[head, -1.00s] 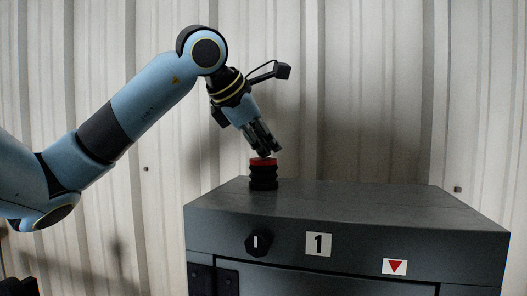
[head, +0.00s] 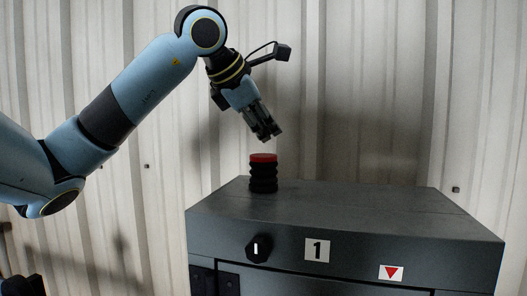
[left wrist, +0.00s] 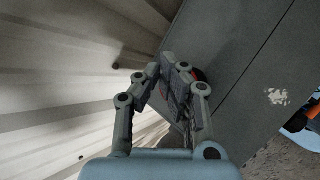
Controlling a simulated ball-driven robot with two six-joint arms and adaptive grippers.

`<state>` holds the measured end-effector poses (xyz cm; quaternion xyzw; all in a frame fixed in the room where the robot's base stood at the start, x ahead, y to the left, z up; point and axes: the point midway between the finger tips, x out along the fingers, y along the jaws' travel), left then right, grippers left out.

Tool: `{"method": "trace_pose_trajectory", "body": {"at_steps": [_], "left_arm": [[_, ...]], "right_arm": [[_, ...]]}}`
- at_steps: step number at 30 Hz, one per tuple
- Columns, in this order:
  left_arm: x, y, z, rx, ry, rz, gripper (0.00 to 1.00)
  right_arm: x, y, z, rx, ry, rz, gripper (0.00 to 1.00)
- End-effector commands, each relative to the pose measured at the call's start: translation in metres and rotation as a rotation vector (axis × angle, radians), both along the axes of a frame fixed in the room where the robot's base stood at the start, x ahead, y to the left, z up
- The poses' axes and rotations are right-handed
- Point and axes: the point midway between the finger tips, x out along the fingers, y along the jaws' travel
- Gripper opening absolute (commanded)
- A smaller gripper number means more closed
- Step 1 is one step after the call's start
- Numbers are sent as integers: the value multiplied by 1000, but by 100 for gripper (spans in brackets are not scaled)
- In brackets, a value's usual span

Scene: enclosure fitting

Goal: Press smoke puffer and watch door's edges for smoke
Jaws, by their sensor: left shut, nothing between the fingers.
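The smoke puffer (head: 263,174) stands upright on top of the grey enclosure (head: 340,204), near its left back part. It has a red cap and black ribbed bellows. My left gripper (head: 268,136) is shut and empty, a little above the red cap and apart from it. In the left wrist view the puffer (left wrist: 199,75) shows only as a bit of red and black, mostly hidden behind the fingers (left wrist: 178,88). Only the top strip of the enclosure's front shows in the head view, with hinges at the left. I see no smoke. My right gripper is not in view.
A corrugated white wall (head: 370,90) stands close behind. The enclosure's top is clear right of the puffer.

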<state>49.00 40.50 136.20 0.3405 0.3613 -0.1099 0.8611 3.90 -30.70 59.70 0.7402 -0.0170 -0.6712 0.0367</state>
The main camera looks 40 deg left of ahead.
Motion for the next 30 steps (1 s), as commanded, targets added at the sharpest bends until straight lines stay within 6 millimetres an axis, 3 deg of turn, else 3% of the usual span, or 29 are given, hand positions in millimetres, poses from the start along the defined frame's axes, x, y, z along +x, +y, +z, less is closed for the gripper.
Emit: {"method": "trace_pose_trajectory", "body": {"at_steps": [1, 10, 30], "left_arm": [[0, 0, 10, 0, -1, -1, 0], [0, 0, 38, -1, -1, 0, 0], [0, 0, 38, 0, 0, 0, 0]], "right_arm": [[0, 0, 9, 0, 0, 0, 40], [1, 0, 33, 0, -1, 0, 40], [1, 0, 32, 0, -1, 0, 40]]}}
